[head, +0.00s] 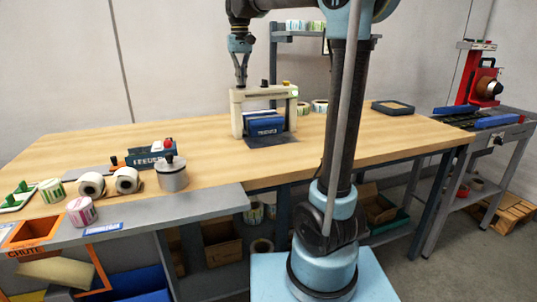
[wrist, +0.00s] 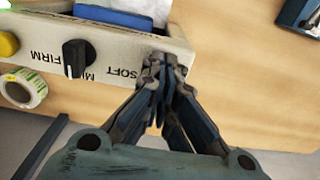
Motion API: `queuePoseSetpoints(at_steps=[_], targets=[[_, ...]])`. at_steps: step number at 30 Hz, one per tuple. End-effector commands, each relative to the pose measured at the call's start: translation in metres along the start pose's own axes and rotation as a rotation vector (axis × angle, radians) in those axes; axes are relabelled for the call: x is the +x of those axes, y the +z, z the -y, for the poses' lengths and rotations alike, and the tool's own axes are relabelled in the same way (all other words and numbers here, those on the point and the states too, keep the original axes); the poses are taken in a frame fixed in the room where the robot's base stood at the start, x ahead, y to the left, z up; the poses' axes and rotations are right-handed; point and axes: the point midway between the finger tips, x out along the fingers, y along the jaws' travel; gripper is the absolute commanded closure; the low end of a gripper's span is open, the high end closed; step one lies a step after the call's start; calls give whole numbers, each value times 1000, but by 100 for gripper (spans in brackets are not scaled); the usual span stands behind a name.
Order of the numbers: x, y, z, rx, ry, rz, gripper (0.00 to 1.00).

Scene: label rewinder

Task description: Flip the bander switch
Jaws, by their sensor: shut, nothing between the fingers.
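The bander (head: 265,96) is a cream arch-shaped machine on the wooden bench, with a blue block (head: 264,126) under its arch. Its top panel (wrist: 118,62) shows in the wrist view, with a black knob (wrist: 78,58) set among the words FIRM, a partly hidden one and SOFT, and a yellow button (wrist: 8,44). No separate switch can be made out; the fingers may hide one. My gripper (head: 241,86) is shut and empty, pointing down at the left end of the bander's top. In the wrist view my fingertips (wrist: 165,68) overlap the panel's end beside SOFT; contact cannot be told.
White label rolls (head: 92,184) and a metal pot (head: 173,174) stand at the bench's left.

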Motion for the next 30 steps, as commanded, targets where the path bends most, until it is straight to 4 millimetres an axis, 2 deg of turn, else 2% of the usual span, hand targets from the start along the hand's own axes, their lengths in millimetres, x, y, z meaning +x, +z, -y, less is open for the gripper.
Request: queuePoseSetpoints(at_steps=[16, 30], targets=[[4, 0, 0, 0, 0, 0, 100], [-25, 0, 0, 0, 0, 0, 100]])
